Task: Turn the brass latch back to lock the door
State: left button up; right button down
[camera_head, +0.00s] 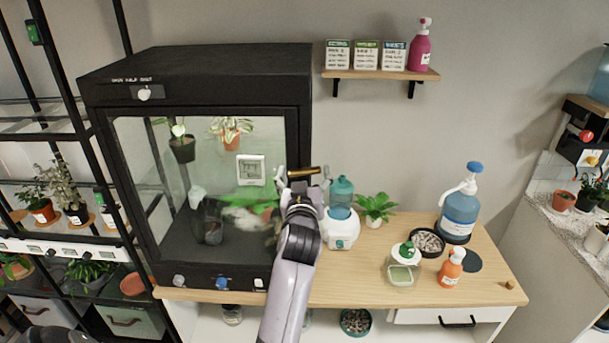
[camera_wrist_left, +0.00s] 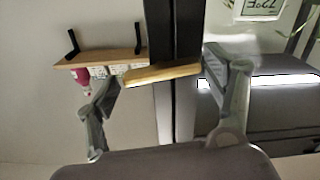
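The brass latch (camera_head: 304,171) is a short bar lying nearly level at the right front edge of the black glass-fronted cabinet (camera_head: 200,62). The glass door (camera_head: 150,190) looks shut. My left gripper (camera_head: 304,180) is at the latch, its fingers spread to either side of it. In the left wrist view the latch (camera_wrist_left: 160,73) lies lengthwise between the two fingertips of my left gripper (camera_wrist_left: 160,75), close to both. The fingers are wide apart; whether they touch the latch's ends I cannot tell. My right gripper does not show.
A white device with a teal bottle (camera_head: 341,228) and a small plant (camera_head: 376,208) stand just right of my left arm. A blue pump bottle (camera_head: 459,208) and an orange one (camera_head: 451,268) stand further right. A wall shelf (camera_head: 381,75) hangs above right.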

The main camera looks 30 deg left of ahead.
pick_arm(q)
jog(key=shift+w+a+f, duration=0.2)
jog(key=shift+w, duration=0.05)
jog(key=shift+c, duration=3.9)
jog(key=shift+r+m, duration=0.1)
jog(key=shift+m, duration=0.9)
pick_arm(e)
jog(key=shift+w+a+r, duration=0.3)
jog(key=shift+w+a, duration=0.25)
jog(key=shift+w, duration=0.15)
pick_arm(q)
jog(key=o, duration=1.1)
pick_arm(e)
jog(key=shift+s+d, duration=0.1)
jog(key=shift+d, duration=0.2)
